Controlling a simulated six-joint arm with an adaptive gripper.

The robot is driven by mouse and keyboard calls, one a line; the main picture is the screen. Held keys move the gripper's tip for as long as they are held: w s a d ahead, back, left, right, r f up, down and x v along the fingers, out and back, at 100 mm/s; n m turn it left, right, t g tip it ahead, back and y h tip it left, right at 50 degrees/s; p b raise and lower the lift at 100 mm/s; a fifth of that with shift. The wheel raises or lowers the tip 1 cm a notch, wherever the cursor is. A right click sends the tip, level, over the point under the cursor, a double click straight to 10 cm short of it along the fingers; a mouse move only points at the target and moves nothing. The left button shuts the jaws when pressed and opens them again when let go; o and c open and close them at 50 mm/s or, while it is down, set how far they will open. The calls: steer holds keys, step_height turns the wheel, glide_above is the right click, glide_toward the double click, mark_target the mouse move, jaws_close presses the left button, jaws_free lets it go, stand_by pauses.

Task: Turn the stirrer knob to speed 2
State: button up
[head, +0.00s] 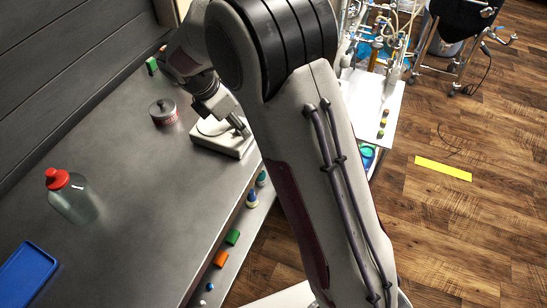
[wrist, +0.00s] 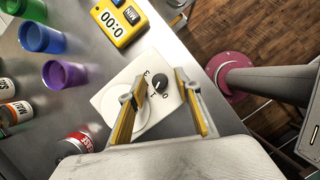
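The stirrer (wrist: 108,98) is a white flat unit with a round plate, on the grey bench. In the head view the stirrer (head: 232,149) is at the bench's right edge, partly behind my arm. Its dark round knob (wrist: 159,84) shows in the wrist view, with printed figures around it; I can make out 3, 1 and 0. The knob's exact setting is too small to read. My gripper (wrist: 161,79) is open, its yellow-lined fingers on either side of the knob with gaps visible. Whether the fingertips are down at knob height I cannot tell.
A yellow timer (wrist: 116,20) stands near the stirrer, with green, blue and purple cups (wrist: 64,75) to the left. A red-labelled tin (wrist: 75,144) is close by. A red-capped bottle (head: 73,195) and a blue tray (head: 27,272) are farther along the bench.

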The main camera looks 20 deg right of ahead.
steer(key=shift+s+n+t+y, duration=0.15)
steer(key=shift+n+t, duration=0.3)
steer(key=shift+n, duration=0.75)
steer(key=shift+n+t+y, duration=0.25)
steer(key=shift+n+t, duration=0.2)
steer(key=shift+n, duration=0.75)
steer(key=shift+d+n+t+y, duration=0.15)
steer(key=shift+n+t+y, duration=0.35)
steer(key=shift+n, duration=1.2)
steer(key=shift+n+y, duration=0.3)
steer(key=shift+n, duration=0.6)
